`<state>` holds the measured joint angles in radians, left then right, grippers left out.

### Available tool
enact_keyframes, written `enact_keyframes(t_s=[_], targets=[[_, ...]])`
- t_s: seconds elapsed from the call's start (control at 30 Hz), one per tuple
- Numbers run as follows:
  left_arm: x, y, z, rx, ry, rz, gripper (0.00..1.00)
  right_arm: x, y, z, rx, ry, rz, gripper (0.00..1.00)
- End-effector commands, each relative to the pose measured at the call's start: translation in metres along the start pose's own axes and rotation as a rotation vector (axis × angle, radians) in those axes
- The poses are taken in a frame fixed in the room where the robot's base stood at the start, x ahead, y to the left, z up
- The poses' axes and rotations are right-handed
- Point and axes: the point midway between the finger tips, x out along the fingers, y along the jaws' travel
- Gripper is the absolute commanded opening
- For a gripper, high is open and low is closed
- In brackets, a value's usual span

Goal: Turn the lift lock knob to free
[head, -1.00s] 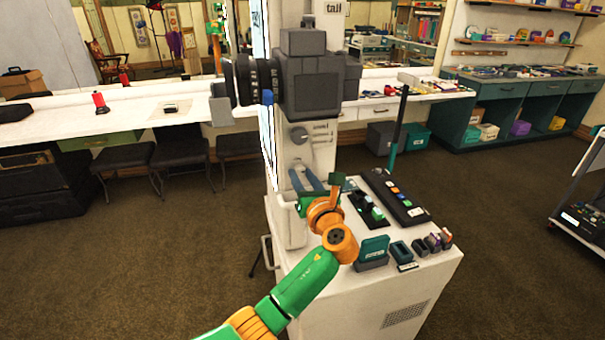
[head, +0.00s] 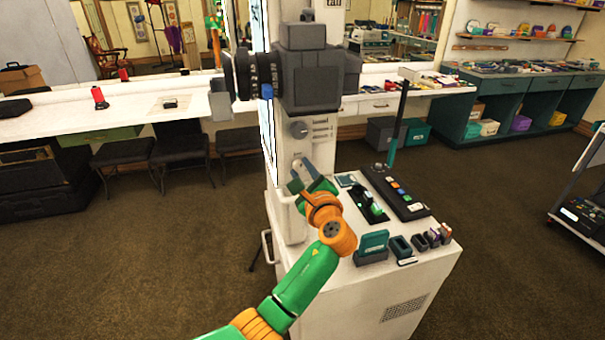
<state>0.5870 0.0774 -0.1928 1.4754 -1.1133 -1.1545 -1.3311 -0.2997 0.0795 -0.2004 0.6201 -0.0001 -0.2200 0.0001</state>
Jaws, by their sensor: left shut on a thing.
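A white column (head: 285,105) stands at the booth's middle. A round grey knob (head: 299,130) sits on its front face beside small printed lines. My left gripper (head: 301,175) is lower down on the same face, below that round knob. Its jaws are shut on a small knob against the column, which I take to be the lift lock knob. The jaws hide most of it, so I cannot read its setting. My right gripper is out of view.
A dark grey camera unit (head: 305,75) is on the column above the gripper. A white cabinet (head: 385,290) stands at its right foot, with a black button panel (head: 395,192) and small teal and dark holders (head: 372,246) on top. A dark post (head: 398,125) rises behind.

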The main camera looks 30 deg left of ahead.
Motion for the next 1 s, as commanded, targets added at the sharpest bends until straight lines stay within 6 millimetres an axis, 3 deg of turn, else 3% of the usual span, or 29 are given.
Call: enact_keyframes(t_s=[0.5,1.0], targets=[[0.0,0.0,0.0,-0.298,0.009,-0.005,0.0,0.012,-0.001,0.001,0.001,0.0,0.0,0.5],[0.0,0.0,0.001,-0.346,0.01,-0.006,0.0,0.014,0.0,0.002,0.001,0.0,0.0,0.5]])
